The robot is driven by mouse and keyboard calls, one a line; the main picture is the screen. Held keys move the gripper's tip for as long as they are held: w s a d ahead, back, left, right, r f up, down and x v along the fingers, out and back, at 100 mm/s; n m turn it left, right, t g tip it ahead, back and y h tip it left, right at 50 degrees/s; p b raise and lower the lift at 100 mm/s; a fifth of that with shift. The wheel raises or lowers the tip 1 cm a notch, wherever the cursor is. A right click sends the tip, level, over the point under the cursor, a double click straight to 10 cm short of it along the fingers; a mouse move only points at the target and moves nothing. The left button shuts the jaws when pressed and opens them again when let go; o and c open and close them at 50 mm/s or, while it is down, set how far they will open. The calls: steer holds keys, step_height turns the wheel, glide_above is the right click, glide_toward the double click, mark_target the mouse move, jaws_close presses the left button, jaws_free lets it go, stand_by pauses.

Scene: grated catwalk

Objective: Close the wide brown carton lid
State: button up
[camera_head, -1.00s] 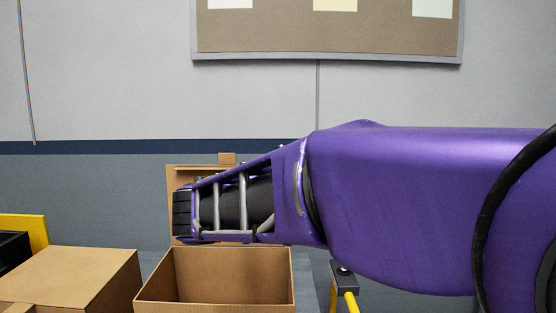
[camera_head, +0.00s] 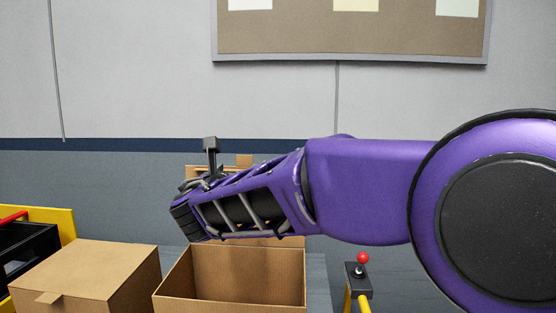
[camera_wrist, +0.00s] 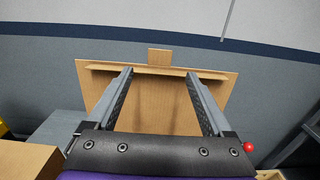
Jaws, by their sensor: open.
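The wide brown carton (camera_head: 232,262) stands open in front of me, at the lower middle of the head view, and its inside looks empty. Its lid (camera_head: 192,173) stands up at the back, mostly hidden behind my arm; the tab (camera_head: 244,160) shows at its top. In the wrist view the lid (camera_wrist: 156,104) fills the middle, with a lip along its top edge and the tab (camera_wrist: 159,56) above. My gripper (camera_wrist: 158,76) is open and empty, its two fingers spread in front of the lid. Whether they touch it I cannot tell. One finger shows above my wrist in the head view.
A closed brown carton (camera_head: 88,269) stands to the left. A black crate (camera_head: 28,246) and a yellow panel (camera_head: 57,222) are farther left. A control box with a red knob (camera_head: 360,270) on a yellow post stands right of the open carton. A wall is behind.

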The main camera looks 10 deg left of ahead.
mark_target(244, 159)
steer(key=w, duration=0.6)
steer(key=w+p, duration=0.1)
steer(key=w, duration=0.1)
steer(key=shift+w+a, duration=0.25)
steer(key=shift+w, duration=0.15)
steer(key=shift+c, duration=0.2)
jaws_close()
